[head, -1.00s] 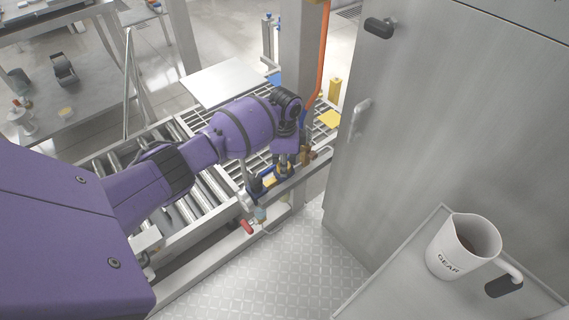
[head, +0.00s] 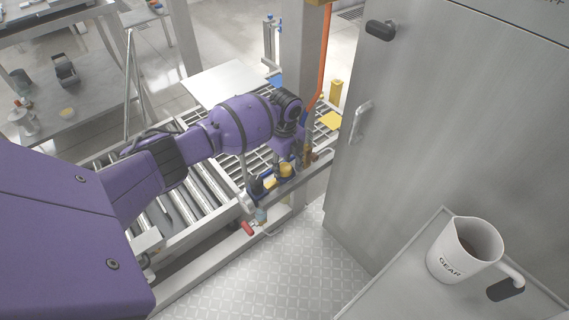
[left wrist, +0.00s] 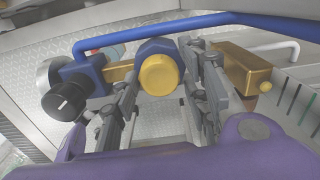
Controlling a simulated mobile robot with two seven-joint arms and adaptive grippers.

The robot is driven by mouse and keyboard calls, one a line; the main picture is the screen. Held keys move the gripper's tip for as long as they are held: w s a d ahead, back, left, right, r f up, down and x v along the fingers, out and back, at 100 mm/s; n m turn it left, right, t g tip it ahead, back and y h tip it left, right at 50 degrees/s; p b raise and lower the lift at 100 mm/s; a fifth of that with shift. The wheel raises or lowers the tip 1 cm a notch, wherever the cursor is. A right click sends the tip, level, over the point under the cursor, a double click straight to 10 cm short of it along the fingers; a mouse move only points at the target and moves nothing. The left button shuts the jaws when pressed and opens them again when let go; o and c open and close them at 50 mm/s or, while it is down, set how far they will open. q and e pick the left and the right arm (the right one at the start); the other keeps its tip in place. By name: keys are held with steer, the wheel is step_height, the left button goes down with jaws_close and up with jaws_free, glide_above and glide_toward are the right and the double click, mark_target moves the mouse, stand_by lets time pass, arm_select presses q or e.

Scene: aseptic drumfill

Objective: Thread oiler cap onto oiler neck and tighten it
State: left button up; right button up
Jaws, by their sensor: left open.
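The yellow oiler cap (left wrist: 160,75) sits on the blue oiler body (left wrist: 155,46), covering its top; whether its thread is engaged cannot be told. In the head view the cap (head: 286,170) shows just below my left gripper (head: 287,153). In the left wrist view my left gripper (left wrist: 164,88) is open, with one finger on each side of the cap. No firm contact with the cap is visible. The oiler neck is hidden under the cap. My right gripper is in neither view.
A blue pipe (left wrist: 210,20) runs close behind the oiler. A black knob (left wrist: 67,100) and a brass block (left wrist: 240,70) flank it. A grey cabinet (head: 430,110) stands to the right, with a white jug (head: 465,250) on a tray in front.

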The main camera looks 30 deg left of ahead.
mark_target(285, 168)
arm_select(q)
steer(key=o, duration=0.5)
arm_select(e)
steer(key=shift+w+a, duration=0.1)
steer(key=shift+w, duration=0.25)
arm_select(q)
steer(key=shift+f, duration=0.1)
step_height(285, 168, up, 8)
steer(key=shift+f, duration=0.2)
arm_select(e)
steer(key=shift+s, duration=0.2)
arm_select(q)
steer(key=shift+s, duration=0.15)
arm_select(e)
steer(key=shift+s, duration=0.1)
